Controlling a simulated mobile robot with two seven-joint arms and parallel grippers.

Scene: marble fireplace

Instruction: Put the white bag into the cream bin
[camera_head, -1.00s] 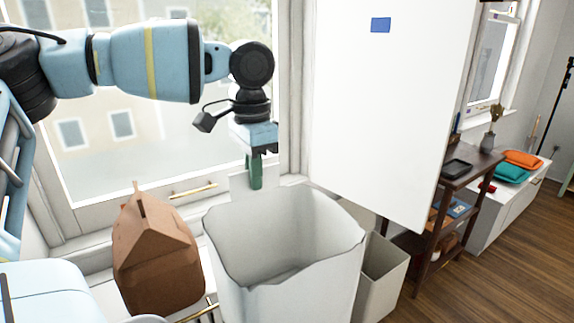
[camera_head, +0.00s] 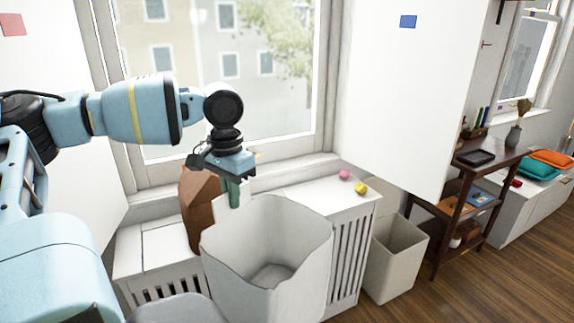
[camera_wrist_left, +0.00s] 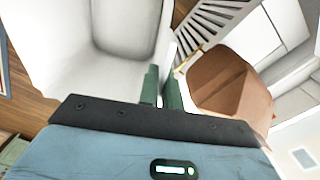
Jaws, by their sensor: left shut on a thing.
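The white bag (camera_head: 310,255) is large, open-topped and roughly upright, with a wavy rim, in the lower middle of the head view. My left gripper (camera_head: 233,193) is shut on its back-left rim, pointing down. In the left wrist view, the green fingers (camera_wrist_left: 162,90) pinch the rim of the white bag (camera_wrist_left: 75,50), whose inside faces the camera. The cream bin (camera_head: 396,260) stands on the floor to the right of the bag, open at the top, and looks empty. The bag's base is cut off by the frame. My right gripper is out of view.
A brown paper bag (camera_head: 200,208) stands behind my left gripper. A white slatted cabinet (camera_head: 348,255) under the window carries a pink ball (camera_head: 344,175) and a yellow object (camera_head: 361,189). A dark wooden shelf (camera_head: 468,183) is right of the bin; wooden floor lies in front.

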